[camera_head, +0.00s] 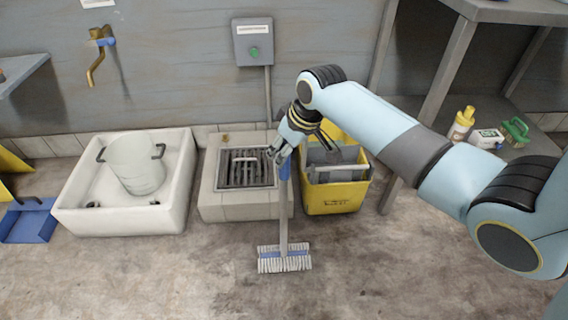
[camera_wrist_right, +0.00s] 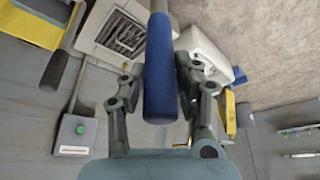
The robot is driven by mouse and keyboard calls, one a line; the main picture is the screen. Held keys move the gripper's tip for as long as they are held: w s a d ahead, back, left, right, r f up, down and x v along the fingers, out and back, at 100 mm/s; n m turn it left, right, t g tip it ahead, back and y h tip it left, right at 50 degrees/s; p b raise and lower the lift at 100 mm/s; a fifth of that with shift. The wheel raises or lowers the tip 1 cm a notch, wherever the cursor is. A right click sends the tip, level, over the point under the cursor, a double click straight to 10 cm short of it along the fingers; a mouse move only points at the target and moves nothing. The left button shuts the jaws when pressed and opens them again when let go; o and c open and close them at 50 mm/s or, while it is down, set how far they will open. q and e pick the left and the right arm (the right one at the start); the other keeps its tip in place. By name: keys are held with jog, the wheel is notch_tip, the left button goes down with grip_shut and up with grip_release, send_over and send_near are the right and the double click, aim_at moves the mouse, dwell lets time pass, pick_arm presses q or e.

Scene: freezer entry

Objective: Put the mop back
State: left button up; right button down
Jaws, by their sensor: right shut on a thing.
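The mop has a grey pole (camera_head: 284,215), a blue grip and a wide striped white-and-blue head (camera_head: 285,258). It is upright, with its head low over the floor in front of the drain; I cannot tell whether it touches the floor. My right gripper (camera_head: 284,155) is shut on the blue grip near the top. In the right wrist view the blue grip (camera_wrist_right: 160,70) stands between the two fingers of the gripper (camera_wrist_right: 155,85). A yellow mop bucket (camera_head: 335,198) with a grey wringer stands just right of the mop. My left gripper is not in view.
A raised floor drain (camera_head: 240,205) with a grate is behind the mop. A white basin (camera_head: 120,220) holding a pail (camera_head: 135,165) is left of it. A blue dustpan (camera_head: 28,222) lies far left. A grey table (camera_head: 440,80) stands right. The front floor is clear.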

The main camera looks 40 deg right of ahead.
jog(key=shift+f+b, duration=0.75)
jog(key=shift+f, duration=1.35)
jog(key=c, duration=1)
grip_release()
jog(key=shift+o, duration=0.2)
jog(key=p+v, duration=0.4)
jog(key=v, duration=0.8)
jog(key=s+d+f+m+g+h, duration=0.1)
jog(key=s+f, duration=0.9)
jog(key=f, duration=0.3)
jog(key=s+d+f+m+g+h, duration=0.1)
jog(key=s+f, duration=0.9)
jog(key=f, duration=0.2)
jog(key=s+a+f, duration=0.1)
jog(key=s+f, duration=0.3)
jog(key=s, duration=0.8)
jog(key=s+a+f+g, duration=0.1)
jog(key=s+f, duration=0.4)
jog(key=s, duration=0.7)
jog(key=shift+s+a+g, duration=0.15)
jog(key=shift+a+g, duration=0.15)
jog(key=shift+a, duration=0.1)
